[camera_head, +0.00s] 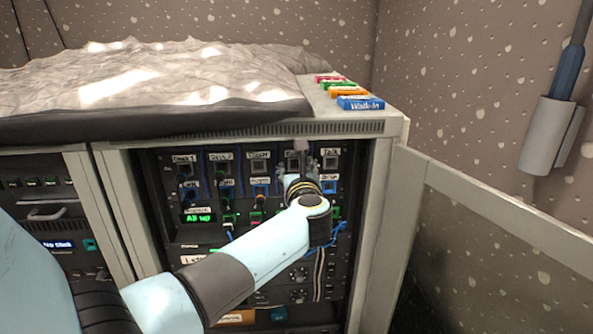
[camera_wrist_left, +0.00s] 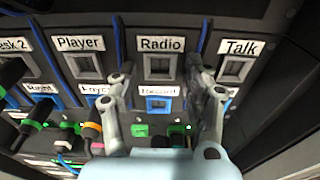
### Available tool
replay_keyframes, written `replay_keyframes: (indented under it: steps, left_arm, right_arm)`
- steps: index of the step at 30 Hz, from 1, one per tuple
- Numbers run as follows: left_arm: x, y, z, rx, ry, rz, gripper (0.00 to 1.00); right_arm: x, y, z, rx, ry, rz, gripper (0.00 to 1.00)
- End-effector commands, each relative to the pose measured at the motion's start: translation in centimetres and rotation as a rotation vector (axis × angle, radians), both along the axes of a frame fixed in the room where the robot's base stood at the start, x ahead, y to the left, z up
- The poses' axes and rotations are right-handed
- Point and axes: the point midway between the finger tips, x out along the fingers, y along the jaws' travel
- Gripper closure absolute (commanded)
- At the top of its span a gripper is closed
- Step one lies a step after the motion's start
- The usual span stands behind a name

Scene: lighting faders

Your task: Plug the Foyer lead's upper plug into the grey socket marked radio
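The grey socket marked Radio (camera_wrist_left: 160,67) is empty and shows between my gripper fingers in the left wrist view. My left gripper (camera_wrist_left: 163,82) is open, with its fingers apart on either side of that socket and nothing visible between them. In the head view my left gripper (camera_head: 301,160) is in front of the panel, covering part of the Radio column. A dark plug with an orange-yellow band (camera_wrist_left: 91,131) shows below the partly covered Foyer label (camera_wrist_left: 100,90), left of my gripper. I cannot tell for certain that it is the Foyer lead's upper plug. My right gripper is not in view.
Grey sockets marked Player (camera_wrist_left: 83,66) and Talk (camera_wrist_left: 236,68) flank Radio and look empty. A blue socket marked Record (camera_wrist_left: 158,104) is below. Several plugs and blue cables crowd the lower left. The open cabinet door (camera_head: 480,205) stands at the right.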

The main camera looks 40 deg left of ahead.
Motion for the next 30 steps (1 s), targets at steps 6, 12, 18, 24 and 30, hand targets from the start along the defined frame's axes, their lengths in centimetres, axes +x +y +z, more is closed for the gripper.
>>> replay_keyframes:
  steps: [6, 12, 18, 24, 30]
  left_arm:
    - [-0.1, -0.1, -0.1, -0.002, 0.001, 0.000, 0.47]
    - [-0.9, -1.2, -0.2, -0.003, 0.003, -0.001, 0.47]
    - [-3.7, -4.4, 0.1, -0.006, 0.002, 0.000, 0.47]
    - [-6.4, -7.5, 0.5, -0.006, 0.001, 0.001, 0.47]
    - [-7.7, -9.0, 0.7, -0.003, 0.001, 0.000, 0.47]
  right_arm:
    - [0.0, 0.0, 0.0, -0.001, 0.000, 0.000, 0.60]
    - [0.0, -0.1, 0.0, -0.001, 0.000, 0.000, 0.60]
    - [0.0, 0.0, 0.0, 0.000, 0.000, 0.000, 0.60]
    - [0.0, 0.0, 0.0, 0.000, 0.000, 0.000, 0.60]
    - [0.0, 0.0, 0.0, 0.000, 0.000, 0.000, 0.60]
